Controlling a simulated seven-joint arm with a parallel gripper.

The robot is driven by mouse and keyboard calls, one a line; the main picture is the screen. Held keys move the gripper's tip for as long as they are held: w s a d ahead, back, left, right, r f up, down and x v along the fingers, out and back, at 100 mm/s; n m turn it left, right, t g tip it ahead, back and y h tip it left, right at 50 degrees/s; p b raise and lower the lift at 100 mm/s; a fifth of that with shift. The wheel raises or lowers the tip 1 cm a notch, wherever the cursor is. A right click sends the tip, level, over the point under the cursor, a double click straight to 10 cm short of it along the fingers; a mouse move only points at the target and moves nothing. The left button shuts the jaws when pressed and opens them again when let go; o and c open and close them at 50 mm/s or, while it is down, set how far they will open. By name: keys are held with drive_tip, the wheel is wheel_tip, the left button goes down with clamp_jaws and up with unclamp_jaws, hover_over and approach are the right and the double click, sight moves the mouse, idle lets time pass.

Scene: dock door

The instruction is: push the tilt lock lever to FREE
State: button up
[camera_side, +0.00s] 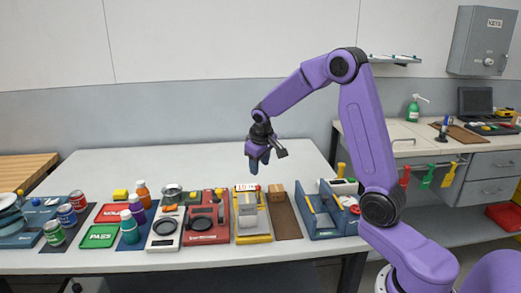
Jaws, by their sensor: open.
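My gripper (256,163) hangs fingers-down above the workbench, behind and above the row of stations, and touches nothing. It is open and empty; the gap between the fingers is hard to see at this size. Below it, near the front edge, stands a yellow-based station (253,238) with a grey block (249,217) and a red and white label strip (247,187) at its back. I cannot make out which small part is the tilt lock lever, nor a FREE marking.
Left of the yellow-based station are a red station (194,238), a white scale (160,245), bottles, cans and green and red trays. Right of it are a brown mat (285,222) with a box and a blue tray (322,233). The bench's back half is clear.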

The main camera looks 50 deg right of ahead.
drive_tip(key=v, duration=0.6)
drive_tip(key=shift+r, duration=0.2)
drive_tip(key=r+g+y, duration=0.1)
drive_tip(key=g+y, duration=0.2)
hover_over(258, 192)
drive_tip(key=f, duration=1.7)
drive_tip(key=shift+d+f, duration=0.15)
drive_tip(key=shift+d, duration=0.05)
drive_tip(key=shift+w, duration=0.1)
clamp_jaws()
